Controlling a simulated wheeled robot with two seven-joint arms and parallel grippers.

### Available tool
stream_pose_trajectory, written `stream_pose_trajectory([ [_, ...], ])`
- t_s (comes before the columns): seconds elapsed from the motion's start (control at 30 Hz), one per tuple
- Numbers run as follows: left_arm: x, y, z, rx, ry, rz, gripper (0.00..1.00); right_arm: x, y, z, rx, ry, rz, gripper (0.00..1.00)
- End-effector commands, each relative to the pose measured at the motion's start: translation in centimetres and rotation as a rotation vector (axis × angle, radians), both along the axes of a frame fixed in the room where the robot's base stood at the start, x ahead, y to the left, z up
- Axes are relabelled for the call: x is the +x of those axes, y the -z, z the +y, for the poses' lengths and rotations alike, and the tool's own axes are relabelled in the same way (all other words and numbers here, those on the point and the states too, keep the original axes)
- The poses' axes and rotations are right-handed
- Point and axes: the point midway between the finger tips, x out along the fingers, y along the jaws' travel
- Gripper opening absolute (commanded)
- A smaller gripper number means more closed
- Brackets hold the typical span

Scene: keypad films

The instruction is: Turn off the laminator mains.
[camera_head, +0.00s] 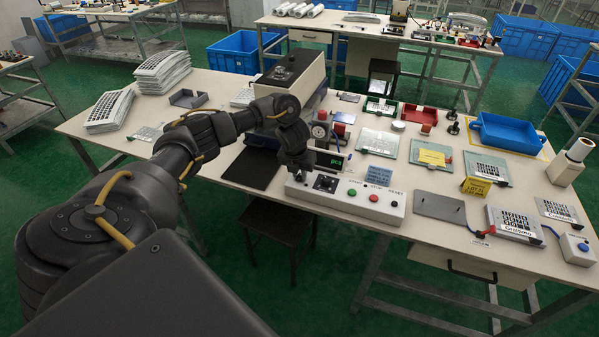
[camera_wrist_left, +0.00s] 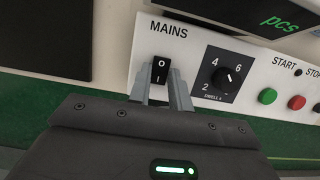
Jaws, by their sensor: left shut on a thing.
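The white control panel (camera_head: 399,213) of the laminator sits at the table's front edge; it also fills the left wrist view (camera_wrist_left: 192,68). The black MAINS rocker switch (camera_wrist_left: 160,70), marked O above and I below, is near its left end under the MAINS label. My left gripper (camera_head: 298,172) is down at that end of the panel. In the left wrist view its two grey fingers (camera_wrist_left: 159,84) stand one on each side of the rocker, shut on it. I cannot tell which side of the rocker is pressed in. My right gripper is not in view.
Right of the switch are a numbered dial (camera_wrist_left: 226,75), a green START button (camera_wrist_left: 267,96) and a red button (camera_wrist_left: 297,103). A display reading "pcs" (camera_head: 330,163) stands behind the panel. The table's right side holds keypads, plates and a blue tray (camera_head: 507,134).

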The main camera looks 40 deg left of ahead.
Motion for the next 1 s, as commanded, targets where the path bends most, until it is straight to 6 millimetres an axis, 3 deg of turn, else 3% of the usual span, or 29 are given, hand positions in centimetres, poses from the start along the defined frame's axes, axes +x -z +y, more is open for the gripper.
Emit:
stream_pose_trajectory([
  [0.2,0.38,-0.10,0.11,-0.033,-0.002,0.093,0.00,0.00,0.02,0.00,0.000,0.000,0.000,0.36],
  [0.57,0.38,-0.16,0.08,-0.041,0.000,0.111,0.00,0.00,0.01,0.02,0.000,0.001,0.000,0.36],
  [0.6,0.38,-0.16,0.08,-0.040,0.000,0.110,0.21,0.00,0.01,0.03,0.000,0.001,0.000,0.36],
  [0.77,0.35,-0.15,0.09,-0.041,-0.001,0.111,0.42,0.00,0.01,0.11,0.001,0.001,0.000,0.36],
  [1.0,0.32,-0.15,0.13,-0.040,-0.001,0.111,0.42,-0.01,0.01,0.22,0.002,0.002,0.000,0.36],
])
